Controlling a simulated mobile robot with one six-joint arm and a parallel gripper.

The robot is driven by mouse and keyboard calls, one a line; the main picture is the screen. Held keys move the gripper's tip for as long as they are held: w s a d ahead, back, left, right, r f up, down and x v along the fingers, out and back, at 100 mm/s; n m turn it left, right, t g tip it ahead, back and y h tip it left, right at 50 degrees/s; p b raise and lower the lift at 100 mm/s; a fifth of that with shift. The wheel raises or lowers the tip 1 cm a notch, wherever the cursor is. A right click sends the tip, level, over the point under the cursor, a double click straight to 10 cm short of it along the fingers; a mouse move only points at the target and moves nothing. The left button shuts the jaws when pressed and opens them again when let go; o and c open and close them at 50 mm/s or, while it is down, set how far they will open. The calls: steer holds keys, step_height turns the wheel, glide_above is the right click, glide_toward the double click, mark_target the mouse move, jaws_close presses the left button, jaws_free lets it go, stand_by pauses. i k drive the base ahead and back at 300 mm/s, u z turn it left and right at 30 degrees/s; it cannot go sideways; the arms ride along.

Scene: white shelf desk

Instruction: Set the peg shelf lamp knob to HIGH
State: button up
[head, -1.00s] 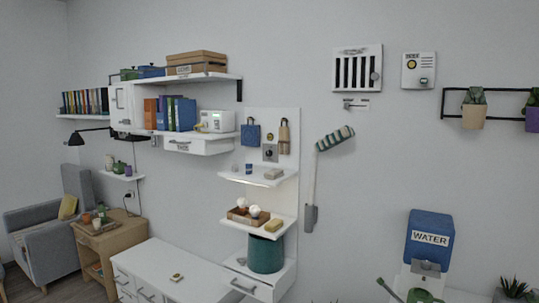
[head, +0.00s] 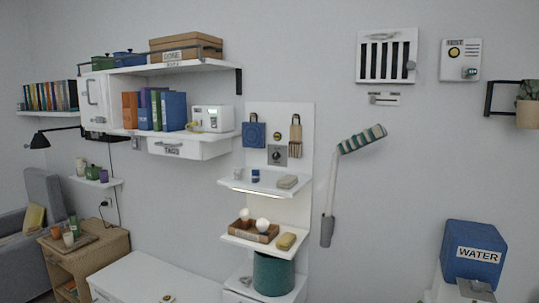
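The lamp knob is a dark round knob on a small grey plate (head: 277,155). The plate is on the white peg shelf's back panel (head: 277,112), between a hanging blue bag and a hanging tan item. Its markings and setting are too small to read. A pale bright strip (head: 256,192) shows along the underside of the upper peg shelf (head: 232,182); I cannot tell for sure that it is a lit lamp. My gripper is not in view.
The upper peg shelf holds small cups and a beige block (head: 288,182). The lower one holds a wooden tray (head: 232,228) and a yellow sponge (head: 286,241), above a teal bin (head: 273,273). A striped-headed wall fixture (head: 361,139) is to the right. A white desk (head: 150,276) stands at lower left.

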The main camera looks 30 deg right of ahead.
mark_target(276, 156)
steer(key=u, duration=0.05)
steer(key=i, duration=0.9)
steer(key=u, duration=0.6)
steer(key=i, duration=0.6)
steer(key=u, duration=0.3)
